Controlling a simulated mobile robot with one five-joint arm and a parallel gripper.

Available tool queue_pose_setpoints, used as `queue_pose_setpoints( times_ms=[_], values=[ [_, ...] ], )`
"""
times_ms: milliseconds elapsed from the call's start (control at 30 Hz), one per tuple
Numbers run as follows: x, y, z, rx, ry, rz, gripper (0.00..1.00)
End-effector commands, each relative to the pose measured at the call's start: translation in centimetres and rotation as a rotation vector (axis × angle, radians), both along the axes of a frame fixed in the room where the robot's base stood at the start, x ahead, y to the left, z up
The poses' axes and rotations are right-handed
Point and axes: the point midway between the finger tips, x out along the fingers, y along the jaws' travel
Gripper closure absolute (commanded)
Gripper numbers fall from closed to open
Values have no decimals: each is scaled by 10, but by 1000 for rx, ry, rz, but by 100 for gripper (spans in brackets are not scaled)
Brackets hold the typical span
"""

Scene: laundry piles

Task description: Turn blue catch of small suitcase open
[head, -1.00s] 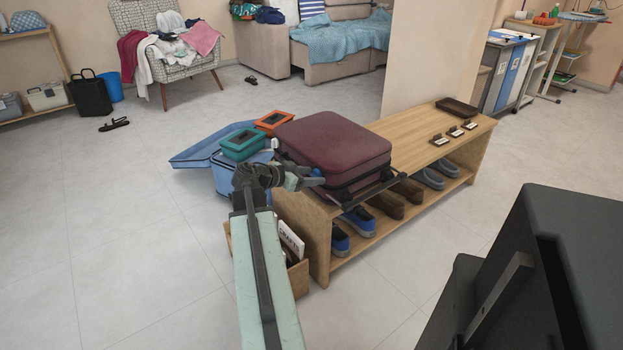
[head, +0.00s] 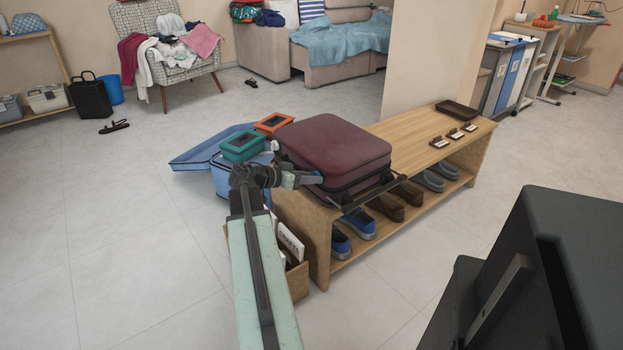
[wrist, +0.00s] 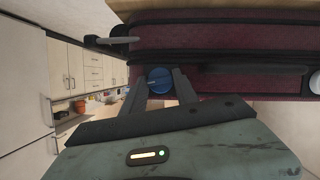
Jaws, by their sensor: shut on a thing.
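The small suitcase (head: 333,150) is maroon with black edging and lies flat, closed, on the wooden bench. In the wrist view its side (wrist: 230,60) fills the top right, seen turned. The round blue catch (wrist: 159,80), with a slot-like line across it, sits on that side. My gripper (wrist: 159,84) has one dark finger on either side of the catch and is shut on it. In the head view my gripper (head: 312,178) reaches the suitcase's near left corner, and the catch is too small to make out there.
The wooden bench (head: 430,129) holds a dark tray and small labelled blocks, with shoes on its lower shelf. Green and orange boxes (head: 244,145) sit by a blue container left of the suitcase. A box with cards stands beside my arm. Open floor lies to the left.

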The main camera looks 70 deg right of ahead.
Motion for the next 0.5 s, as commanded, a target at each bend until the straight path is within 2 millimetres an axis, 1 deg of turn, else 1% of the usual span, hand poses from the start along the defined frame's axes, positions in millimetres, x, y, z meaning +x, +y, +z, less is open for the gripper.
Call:
queue_pose_setpoints(
  times_ms=[33, 500],
  values=[
    [0, 0, -3, 26, 31, -6, 100],
    [2, -1, -7, 268, 405, -8, 100]
  ],
)
